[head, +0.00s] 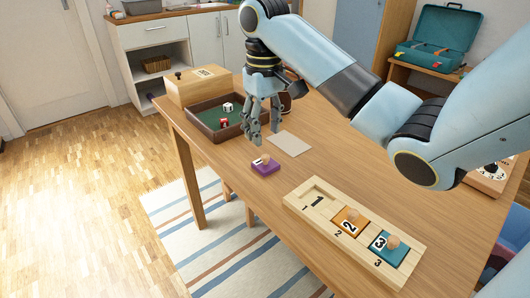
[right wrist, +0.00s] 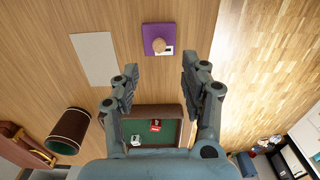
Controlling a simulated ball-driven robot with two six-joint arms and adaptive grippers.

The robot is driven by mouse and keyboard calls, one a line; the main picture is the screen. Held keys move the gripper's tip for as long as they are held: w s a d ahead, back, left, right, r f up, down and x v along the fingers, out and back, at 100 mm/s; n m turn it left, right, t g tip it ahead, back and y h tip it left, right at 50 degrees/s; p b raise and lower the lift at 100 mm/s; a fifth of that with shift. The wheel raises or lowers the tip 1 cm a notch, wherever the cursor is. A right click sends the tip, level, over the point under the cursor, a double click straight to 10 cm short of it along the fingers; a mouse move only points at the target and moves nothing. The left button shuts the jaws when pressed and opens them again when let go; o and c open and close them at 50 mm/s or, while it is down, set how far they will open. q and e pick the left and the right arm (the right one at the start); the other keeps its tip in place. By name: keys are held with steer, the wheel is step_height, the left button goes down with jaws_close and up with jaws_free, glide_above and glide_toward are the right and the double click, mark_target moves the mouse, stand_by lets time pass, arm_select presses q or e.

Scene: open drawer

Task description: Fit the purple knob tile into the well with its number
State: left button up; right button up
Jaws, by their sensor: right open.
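The purple knob tile (head: 265,165) lies on the wooden table, with a round wooden knob and a white number label. It also shows in the right wrist view (right wrist: 154,35), beyond the fingertips. The wooden board (head: 300,199) stands nearer, with an empty well (head: 318,200) marked 1. An orange tile (head: 349,222) marked 2 and a teal tile (head: 388,248) marked 3 sit in its other wells. My right gripper (head: 263,135) is open and empty above the table, behind the purple tile. In the right wrist view its two fingers (right wrist: 157,76) are spread apart. My left gripper is not in view.
A dice tray (head: 192,117) with a green floor holds a red and a white die. A grey card (head: 289,144) lies right of the purple tile. A wooden box (head: 190,88) stands at the back, and a dark cup (right wrist: 68,131) stands beside the tray.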

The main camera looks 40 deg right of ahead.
mark_target(266, 156)
steer(key=shift+f+b, duration=0.4)
steer(key=shift+f, duration=0.55)
steer(key=shift+f+b, duration=0.65)
step_height(266, 156, down, 4)
steer(key=shift+s+b, duration=0.15)
steer(key=shift+b, duration=1.05)
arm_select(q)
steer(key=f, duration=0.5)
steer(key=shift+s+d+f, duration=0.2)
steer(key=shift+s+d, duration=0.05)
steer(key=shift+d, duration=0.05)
arm_select(e)
steer(key=shift+r, duration=0.1)
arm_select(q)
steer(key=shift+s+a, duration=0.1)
arm_select(e)
jaws_close()
